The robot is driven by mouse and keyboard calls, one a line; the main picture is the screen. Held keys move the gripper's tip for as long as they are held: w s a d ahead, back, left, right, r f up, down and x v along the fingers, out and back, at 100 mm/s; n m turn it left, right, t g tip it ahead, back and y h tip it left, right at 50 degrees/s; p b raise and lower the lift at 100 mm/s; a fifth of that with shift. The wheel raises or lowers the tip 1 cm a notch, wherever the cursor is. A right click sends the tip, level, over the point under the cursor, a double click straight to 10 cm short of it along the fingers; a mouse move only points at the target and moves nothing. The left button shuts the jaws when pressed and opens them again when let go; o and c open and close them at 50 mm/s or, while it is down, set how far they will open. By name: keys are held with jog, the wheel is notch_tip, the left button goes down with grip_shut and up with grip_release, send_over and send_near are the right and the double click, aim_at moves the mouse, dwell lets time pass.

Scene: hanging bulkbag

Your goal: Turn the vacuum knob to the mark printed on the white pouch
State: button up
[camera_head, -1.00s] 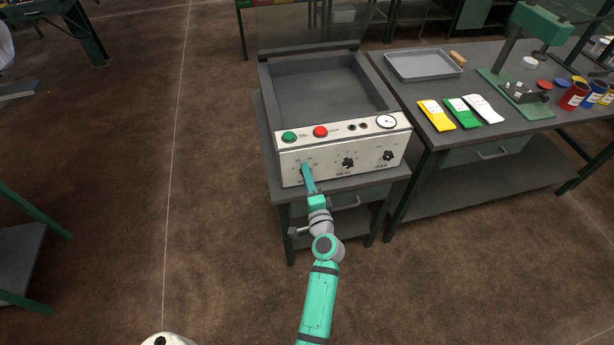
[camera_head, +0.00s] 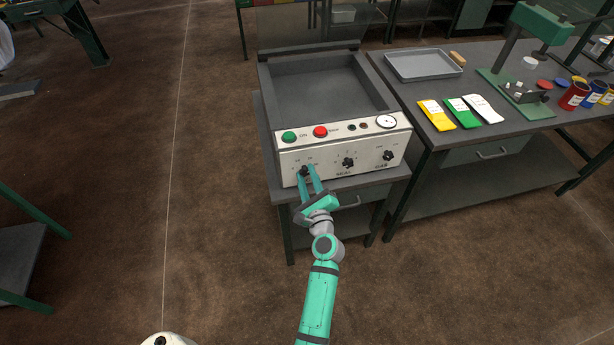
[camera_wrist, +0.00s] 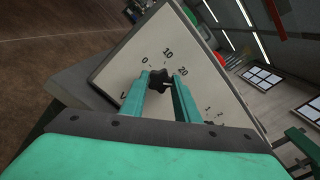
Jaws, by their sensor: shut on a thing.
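The vacuum knob (camera_head: 304,171) is a small black knob at the left of the sealer's white front panel (camera_head: 325,163). My gripper (camera_head: 307,173) has its two teal fingers on either side of it, shut on it. In the wrist view the knob (camera_wrist: 158,79) sits between the fingertips, with dial figures 0, 10 and 20 around it. A small pale line shows on the knob's right side, roughly below the 20 in this tilted view. The white pouch (camera_head: 484,109) lies on the right-hand bench beside a green and a yellow pouch. Its print is too small to read.
The panel also carries a middle knob (camera_head: 348,162), a right knob (camera_head: 388,155), a green button (camera_head: 289,137), a red button (camera_head: 320,131) and a gauge (camera_head: 387,121). A grey tray (camera_head: 424,64) lies on the bench. The floor left of the sealer is clear.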

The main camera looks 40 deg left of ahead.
jog(key=m, duration=0.4)
jog(key=shift+d, duration=0.1)
jog(key=shift+f+m, duration=0.1)
jog(key=shift+m, duration=2)
jog(key=o, duration=1)
jog(key=shift+o, duration=0.2)
jog(key=v, duration=1)
jog(key=shift+s+d, duration=0.25)
jog(key=shift+s, duration=0.05)
